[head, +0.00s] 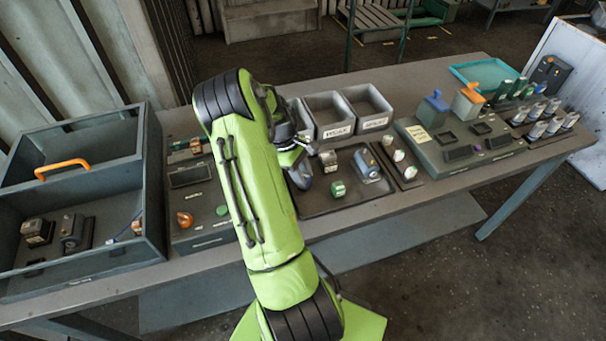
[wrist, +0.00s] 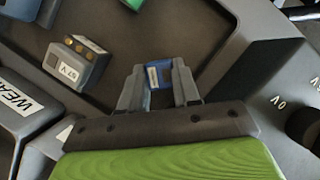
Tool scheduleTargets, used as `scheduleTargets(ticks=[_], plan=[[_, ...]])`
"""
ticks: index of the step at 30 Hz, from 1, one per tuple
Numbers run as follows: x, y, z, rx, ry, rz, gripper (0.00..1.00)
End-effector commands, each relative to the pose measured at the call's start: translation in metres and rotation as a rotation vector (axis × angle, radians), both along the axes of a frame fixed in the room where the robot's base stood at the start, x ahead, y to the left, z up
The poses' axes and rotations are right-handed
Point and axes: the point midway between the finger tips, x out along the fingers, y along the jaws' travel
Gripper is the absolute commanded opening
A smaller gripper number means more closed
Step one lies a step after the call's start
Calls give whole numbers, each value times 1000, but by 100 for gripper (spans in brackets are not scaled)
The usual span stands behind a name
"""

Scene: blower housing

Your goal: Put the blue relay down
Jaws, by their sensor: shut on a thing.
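My gripper (wrist: 158,82) is shut on the blue relay (wrist: 159,73), which shows between the two grey fingers in the wrist view. The relay has a pale label on its left side. Beneath and beyond it is the dark tray (head: 318,205); I cannot tell whether the relay touches it.
A grey relay with a voltage label (wrist: 78,62) lies left of my gripper in the wrist view. The tray also holds a green block (head: 338,188) and a blue-grey motor (head: 367,163). Grey bins (head: 330,113) stand behind. A panel (head: 202,222) lies left of the tray.

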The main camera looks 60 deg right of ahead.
Motion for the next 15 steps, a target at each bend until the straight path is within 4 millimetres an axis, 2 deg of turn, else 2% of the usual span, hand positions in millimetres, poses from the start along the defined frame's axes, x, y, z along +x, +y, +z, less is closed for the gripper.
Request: scheduleTargets(ticks=[4, 5, 9, 15], plan=[[0, 0, -4, 0, 0, 0, 12], [0, 0, -3, 0, 0, 1, 35], [0, 0, -3, 0, 0, 1, 56], [0, 0, -3, 0, 0, 1, 57]])
